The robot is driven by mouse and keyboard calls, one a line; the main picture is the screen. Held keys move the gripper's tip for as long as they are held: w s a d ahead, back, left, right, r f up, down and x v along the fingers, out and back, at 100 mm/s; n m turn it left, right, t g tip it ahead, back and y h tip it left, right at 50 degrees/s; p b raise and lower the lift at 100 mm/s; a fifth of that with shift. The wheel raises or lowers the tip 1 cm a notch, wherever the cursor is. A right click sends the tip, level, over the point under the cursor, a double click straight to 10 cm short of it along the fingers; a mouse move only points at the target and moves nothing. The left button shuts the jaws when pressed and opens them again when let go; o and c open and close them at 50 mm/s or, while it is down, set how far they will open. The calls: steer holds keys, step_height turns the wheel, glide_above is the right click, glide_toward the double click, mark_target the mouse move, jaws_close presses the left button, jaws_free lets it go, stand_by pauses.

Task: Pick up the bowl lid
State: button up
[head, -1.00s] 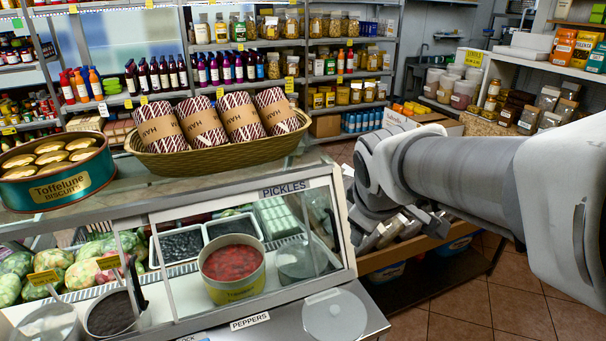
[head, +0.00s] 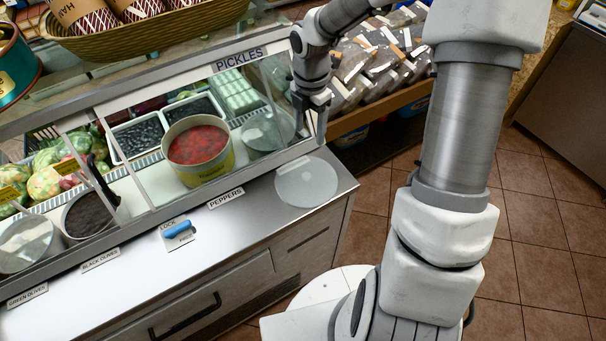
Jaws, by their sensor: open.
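A round translucent lid (head: 306,182) lies flat on the steel counter at the right end, in front of the display case, near the PEPPERS label. My gripper (head: 310,124) is open and empty, fingers pointing down. In the picture it is just above and behind the lid, by the case's right end, apart from the lid. A tub of red peppers (head: 199,151) stands in the case. A clear round container (head: 268,130) stands to its right, seen partly through glass; whether it has a lid is unclear.
The glass display case (head: 190,95) runs behind the counter (head: 130,245). A blue-handled lock item (head: 178,231) lies on the counter. A woven basket (head: 155,38) sits on the case top. Bagged goods (head: 375,60) fill a stand behind my arm. Tiled floor at right is open.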

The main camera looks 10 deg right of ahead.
glide_above(307, 174)
steer(key=f, duration=0.6)
steer(key=w+f, duration=0.1)
steer(key=f, duration=0.3)
steer(key=shift+d+b, duration=0.3)
steer(key=shift+b, duration=0.1)
steer(key=shift+s+a+f, duration=0.1)
steer(key=shift+s+f, duration=0.1)
steer(key=shift+f, duration=0.7)
steer(key=shift+s+a+f, duration=0.15)
steer(key=shift+f, duration=0.75)
steer(key=shift+s+a+f, duration=0.1)
steer(key=shift+s+f, duration=0.1)
steer(key=shift+f, duration=0.7)
jaws_close()
